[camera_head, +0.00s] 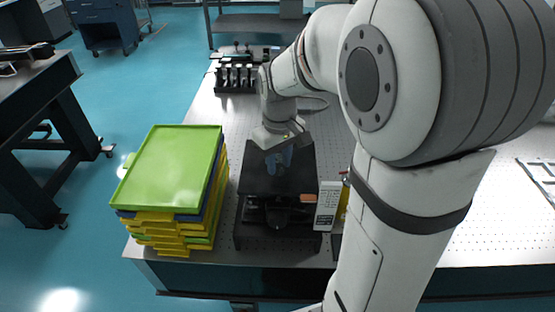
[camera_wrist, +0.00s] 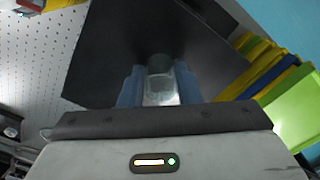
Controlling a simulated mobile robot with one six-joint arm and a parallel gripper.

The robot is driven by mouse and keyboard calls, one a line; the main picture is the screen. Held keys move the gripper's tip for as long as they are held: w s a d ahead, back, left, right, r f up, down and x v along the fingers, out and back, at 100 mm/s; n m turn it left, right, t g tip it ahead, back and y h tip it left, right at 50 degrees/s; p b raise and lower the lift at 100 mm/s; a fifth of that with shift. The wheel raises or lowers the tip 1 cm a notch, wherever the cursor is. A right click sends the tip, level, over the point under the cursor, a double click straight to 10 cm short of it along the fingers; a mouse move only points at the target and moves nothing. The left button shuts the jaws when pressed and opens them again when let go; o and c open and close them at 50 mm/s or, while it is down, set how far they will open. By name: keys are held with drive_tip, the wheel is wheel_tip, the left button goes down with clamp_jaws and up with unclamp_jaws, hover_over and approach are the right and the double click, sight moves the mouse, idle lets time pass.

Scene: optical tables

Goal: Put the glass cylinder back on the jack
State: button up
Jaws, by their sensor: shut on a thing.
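The jack (camera_head: 290,180) is a black stand with a flat square top plate, near the front edge of the optical table. Its dark plate also fills the middle of the wrist view (camera_wrist: 105,50). My gripper (camera_head: 278,160) is over the plate, pointing down. In the wrist view the two blue fingers of my gripper (camera_wrist: 159,88) are closed on the clear glass cylinder (camera_wrist: 160,85). The cylinder is mostly hidden by my gripper in the head view. I cannot tell whether its base touches the plate.
A stack of green, yellow and blue trays (camera_head: 170,170) stands close to the left of the jack. A white label card (camera_head: 327,205) stands at its right. A black rack (camera_head: 237,78) is farther back on the perforated table (camera_head: 210,115). Another dark table (camera_head: 35,95) is at the left.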

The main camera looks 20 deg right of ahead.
sight(279, 158)
drive_tip(key=o, duration=1)
wheel_tip(279, 158, up, 12)
drive_tip(key=s+f+m+t, duration=0.1)
drive_tip(key=s+f, duration=0.1)
drive_tip(key=s, duration=0.2)
drive_tip(key=s+f+m+t, duration=0.1)
drive_tip(key=s+f, duration=0.2)
drive_tip(key=s, duration=0.2)
drive_tip(key=s+f+m+t, duration=0.1)
drive_tip(key=s+f+m, duration=0.1)
drive_tip(key=s, duration=0.3)
drive_tip(key=shift+s+a+f, duration=0.1)
drive_tip(key=shift+f, duration=0.5)
